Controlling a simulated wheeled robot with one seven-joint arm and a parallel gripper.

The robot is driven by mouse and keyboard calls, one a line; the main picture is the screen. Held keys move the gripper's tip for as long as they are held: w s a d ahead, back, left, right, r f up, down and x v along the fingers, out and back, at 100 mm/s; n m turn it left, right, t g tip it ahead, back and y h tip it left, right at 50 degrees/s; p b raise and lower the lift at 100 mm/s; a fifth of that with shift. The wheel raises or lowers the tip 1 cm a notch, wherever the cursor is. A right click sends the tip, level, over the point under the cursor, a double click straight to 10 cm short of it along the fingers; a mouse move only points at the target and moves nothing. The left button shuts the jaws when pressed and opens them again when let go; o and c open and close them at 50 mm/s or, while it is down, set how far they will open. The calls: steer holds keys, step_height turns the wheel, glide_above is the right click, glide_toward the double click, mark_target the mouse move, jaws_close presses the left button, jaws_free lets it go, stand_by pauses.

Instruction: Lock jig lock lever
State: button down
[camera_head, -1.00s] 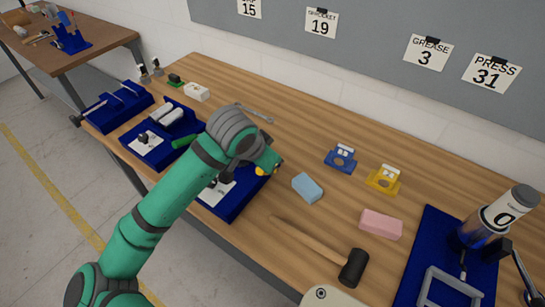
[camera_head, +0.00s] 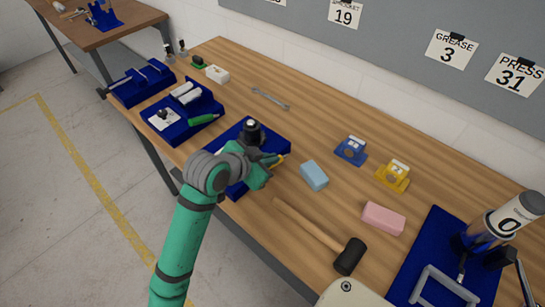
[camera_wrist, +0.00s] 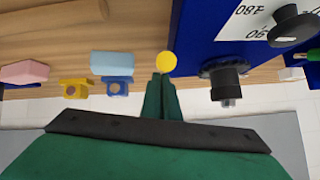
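The blue jig (camera_head: 285,139) lies on the bench, with a black knob (camera_head: 251,129) standing on it. A yellow lever end (camera_head: 279,160) shows at its right edge, just right of my gripper (camera_head: 266,176). In the wrist view the yellow end (camera_wrist: 166,64) is a round ball directly beyond the tips of my gripper (camera_wrist: 161,76). The green fingers are together, with nothing visible between them. I cannot tell whether they touch the ball. The wrist view also shows the jig (camera_wrist: 203,40), its white dial plate (camera_wrist: 246,24) and a black post (camera_wrist: 226,82). The lever's shaft is hidden.
A light blue block (camera_head: 314,175), a hammer (camera_head: 318,236) and a pink block (camera_head: 383,218) lie to the right. Blue (camera_head: 351,151) and yellow (camera_head: 393,177) fixtures stand behind. Another blue jig (camera_head: 170,127) is at left. A wrench (camera_head: 270,98) lies behind, with bare bench around it.

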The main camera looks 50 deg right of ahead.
steer(key=shift+w+a+f, duration=0.15)
steer(key=shift+a+f, duration=0.1)
steer(key=shift+f, duration=0.15)
steer(key=s+a+r, duration=0.1)
steer(key=a+r, duration=0.5)
steer(key=r, duration=0.4)
steer(key=shift+a, duration=0.3)
steer(key=shift+s, duration=0.1)
stand_by(0.6)
